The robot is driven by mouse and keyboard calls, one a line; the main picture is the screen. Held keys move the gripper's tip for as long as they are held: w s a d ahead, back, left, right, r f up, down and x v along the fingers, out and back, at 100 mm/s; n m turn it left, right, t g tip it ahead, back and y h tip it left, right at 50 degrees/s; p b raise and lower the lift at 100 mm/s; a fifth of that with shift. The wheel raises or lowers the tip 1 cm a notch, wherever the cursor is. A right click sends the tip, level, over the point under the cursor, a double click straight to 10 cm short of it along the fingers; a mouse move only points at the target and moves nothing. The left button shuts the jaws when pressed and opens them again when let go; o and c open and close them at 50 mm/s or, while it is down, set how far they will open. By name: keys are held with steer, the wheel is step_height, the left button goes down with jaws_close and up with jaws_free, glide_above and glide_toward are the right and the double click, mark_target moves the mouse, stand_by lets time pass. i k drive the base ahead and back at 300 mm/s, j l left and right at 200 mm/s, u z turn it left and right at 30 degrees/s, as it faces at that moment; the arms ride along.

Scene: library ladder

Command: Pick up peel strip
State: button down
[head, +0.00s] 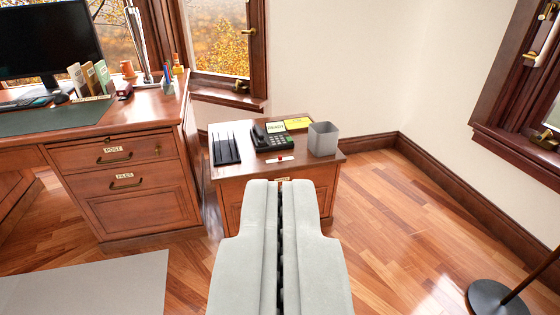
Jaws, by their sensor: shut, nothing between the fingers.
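My gripper (282,183) is shut and empty, pointing forward in the lower middle of the picture. Its tips overlap the front of a small wooden side cabinet (330,172), which appears farther away. I cannot clearly make out a peel strip. A small white strip with a red spot (280,160) lies near the front edge of the cabinet top, but it is too small to tell what it is. The gripper appears apart from it. The gripper and its body hide part of the cabinet front and the floor.
The cabinet top also bears a black slotted rack (226,147), a dark telephone (272,136), a yellow pad (297,123) and a grey open bin (323,139). A large wooden desk (125,179) stands left. A black lamp base (496,298) is lower right. Floor (395,225) right of the cabinet is clear.

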mark_target(280, 159)
steer(key=i+l, duration=0.2)
steer(key=i, duration=0.35)
steer(key=i+l, duration=0.2)
steer(key=i, duration=0.4)
steer(key=i+l, duration=0.2)
steer(key=i, duration=0.35)
steer(key=i+l, duration=0.2)
steer(key=i, duration=0.35)
